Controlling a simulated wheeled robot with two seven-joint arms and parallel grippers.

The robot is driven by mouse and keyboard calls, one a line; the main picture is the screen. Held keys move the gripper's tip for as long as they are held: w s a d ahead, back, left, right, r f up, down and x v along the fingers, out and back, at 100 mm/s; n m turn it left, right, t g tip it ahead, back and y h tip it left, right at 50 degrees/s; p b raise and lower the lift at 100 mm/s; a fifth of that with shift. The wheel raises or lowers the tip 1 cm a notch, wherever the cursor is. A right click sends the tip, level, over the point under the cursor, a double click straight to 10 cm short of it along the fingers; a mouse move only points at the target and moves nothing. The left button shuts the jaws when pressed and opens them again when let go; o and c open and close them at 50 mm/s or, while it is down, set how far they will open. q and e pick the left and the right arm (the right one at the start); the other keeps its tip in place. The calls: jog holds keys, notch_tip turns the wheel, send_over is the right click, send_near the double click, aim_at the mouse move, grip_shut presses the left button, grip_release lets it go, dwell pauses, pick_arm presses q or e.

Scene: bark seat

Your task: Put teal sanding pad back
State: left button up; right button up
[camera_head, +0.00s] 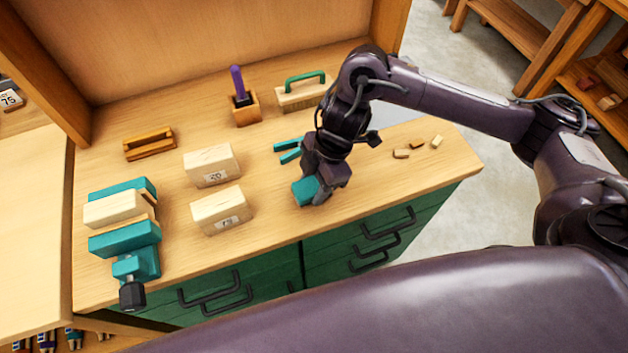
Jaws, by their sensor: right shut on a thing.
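The teal sanding pad (303,191) is a small block near the front edge of the workbench, right of the middle. My right gripper (322,190) points down and is shut on it. The gripper hides the pad's right part, and I cannot tell whether the pad touches the bench top. An empty-looking brown wooden holder (149,144) lies at the back left of the bench. My left gripper is not in view.
Two labelled wooden blocks (210,166) (221,211) stand mid-bench. A teal vise (126,238) clamps wood at left. A purple-handled tool (238,85), a green-handled block (303,92) and a teal clamp-like tool (288,150) stand behind. Small scraps (402,154) lie right.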

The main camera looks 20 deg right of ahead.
jog(key=shift+f, duration=0.25)
jog(key=o, duration=1.4)
jog(key=shift+c, duration=0.2)
notch_tip(320, 180, up, 7)
jog(key=p, duration=0.7)
